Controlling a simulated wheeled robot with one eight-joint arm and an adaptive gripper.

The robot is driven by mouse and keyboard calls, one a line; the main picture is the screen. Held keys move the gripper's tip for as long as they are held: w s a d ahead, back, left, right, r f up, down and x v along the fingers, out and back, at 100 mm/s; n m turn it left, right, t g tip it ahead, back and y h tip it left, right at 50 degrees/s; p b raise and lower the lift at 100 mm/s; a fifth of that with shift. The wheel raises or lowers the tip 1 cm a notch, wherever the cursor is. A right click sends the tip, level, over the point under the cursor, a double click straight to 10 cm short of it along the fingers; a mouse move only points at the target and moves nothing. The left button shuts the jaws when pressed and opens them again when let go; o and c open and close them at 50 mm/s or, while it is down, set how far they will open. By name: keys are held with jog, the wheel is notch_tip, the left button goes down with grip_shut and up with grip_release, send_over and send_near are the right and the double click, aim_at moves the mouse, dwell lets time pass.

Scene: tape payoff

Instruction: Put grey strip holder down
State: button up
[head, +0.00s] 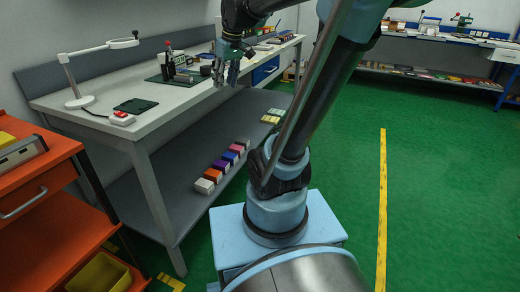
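My gripper (226,80) points downward at the front edge of the long grey-white workbench (165,98), near its middle. Its two fingers show small and dark, and I cannot tell whether they are apart or shut on something. I cannot pick out a grey strip holder for certain. A small grey item (205,71) shows just left of the fingers, too small to identify. A grey tray-like piece (22,152) lies on top of the orange cart at the left.
A desk lamp (80,102), a dark pad (136,106) and a white-and-red box (121,119) stand on the bench's near end. A dark mat with a red-topped device (170,66) lies farther back. The lower shelf holds several coloured boxes (221,166). The orange cart (60,205) stands front left. Green floor is open at right.

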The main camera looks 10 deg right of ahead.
jog(key=s+d+f+m+h, duration=0.1)
jog(key=s+d+f, duration=0.3)
jog(key=s+f, duration=0.5)
jog(key=s+d+f+m, duration=0.4)
jog(key=s+f, duration=0.5)
jog(key=s, duration=0.1)
jog(key=shift+s+f+h, duration=0.25)
jog(key=shift+h, duration=0.15)
jog(key=shift+w+d+f, duration=0.1)
jog(key=shift+w+f, duration=0.1)
jog(key=shift+w, duration=0.25)
jog(key=shift+c, duration=0.3)
